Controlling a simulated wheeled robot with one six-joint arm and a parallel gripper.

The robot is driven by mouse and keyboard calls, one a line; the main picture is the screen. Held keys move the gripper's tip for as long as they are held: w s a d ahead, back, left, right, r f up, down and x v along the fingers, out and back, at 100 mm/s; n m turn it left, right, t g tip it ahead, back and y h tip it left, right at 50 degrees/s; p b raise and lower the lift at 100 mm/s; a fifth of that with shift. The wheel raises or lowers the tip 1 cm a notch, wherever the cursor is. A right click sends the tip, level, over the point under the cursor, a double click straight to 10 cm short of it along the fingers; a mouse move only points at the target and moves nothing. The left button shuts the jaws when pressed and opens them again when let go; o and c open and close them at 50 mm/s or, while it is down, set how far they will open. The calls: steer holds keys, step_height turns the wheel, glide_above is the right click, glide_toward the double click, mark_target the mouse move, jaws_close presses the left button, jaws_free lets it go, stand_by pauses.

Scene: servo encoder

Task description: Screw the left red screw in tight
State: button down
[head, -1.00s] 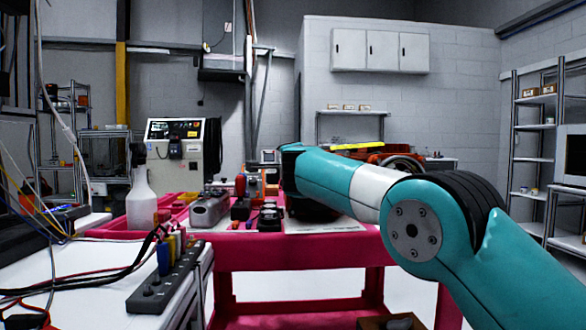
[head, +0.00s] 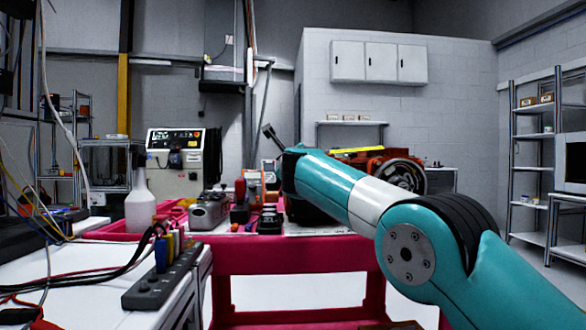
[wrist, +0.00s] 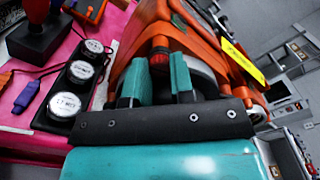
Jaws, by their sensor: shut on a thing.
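In the wrist view, the two teal fingers of my gripper (wrist: 159,75) close around a red screw (wrist: 160,60). The screw stands in an orange housing (wrist: 130,70) with a yellow label (wrist: 244,62) on its right side. The fingers hide part of the screw, and its seat is too dark to read. I cannot tell from this view how deep it sits. In the head view, my arm hides the gripper's fingertips and the screw.
A black box (wrist: 52,118) with round white caps lies left of the housing in the wrist view. The pink cart (head: 290,255) holds a spray bottle (head: 140,207) and other tools. A power strip (head: 165,275) with cables lies on the white table at front left.

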steer(key=shift+f+m, duration=0.2)
steer(key=shift+m, duration=1.2)
steer(key=c, duration=1)
jaws_free()
steer(key=shift+r, duration=0.15)
steer(key=shift+o, duration=0.2)
steer(key=shift+b, duration=0.35)
steer(key=s+b, duration=0.5)
steer(key=s, duration=1.2)
steer(key=shift+s, duration=0.2)
